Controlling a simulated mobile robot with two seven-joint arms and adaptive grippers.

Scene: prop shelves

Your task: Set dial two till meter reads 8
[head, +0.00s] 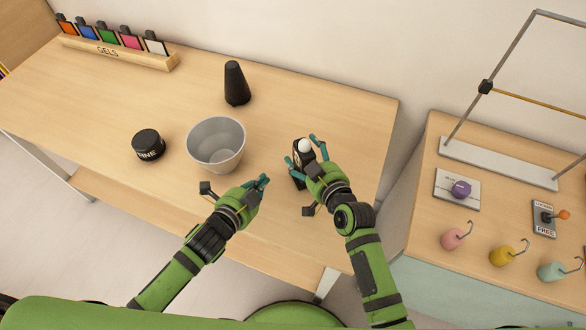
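A purple knob (461,189) sits on a pale plate (445,181) on the right-hand table; the small print on the plate is too small to read. No meter face can be made out. My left gripper (264,181) is above the front of the long table, right of the grey bucket; its fingertips look close together with nothing seen between them. My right gripper (307,149) is at the long table's right part, its teal fingers on either side of a black object with a white ball top (304,146). Whether they grip it is unclear. Both grippers are well left of the knob.
A grey bucket (216,144), a black cone (235,83), a black round tin (148,145) and a gel rack (118,52) stand on the long table. A lever box (544,218), hooked coloured weights (503,255) and a metal frame (497,163) are on the right-hand table. A gap separates the tables.

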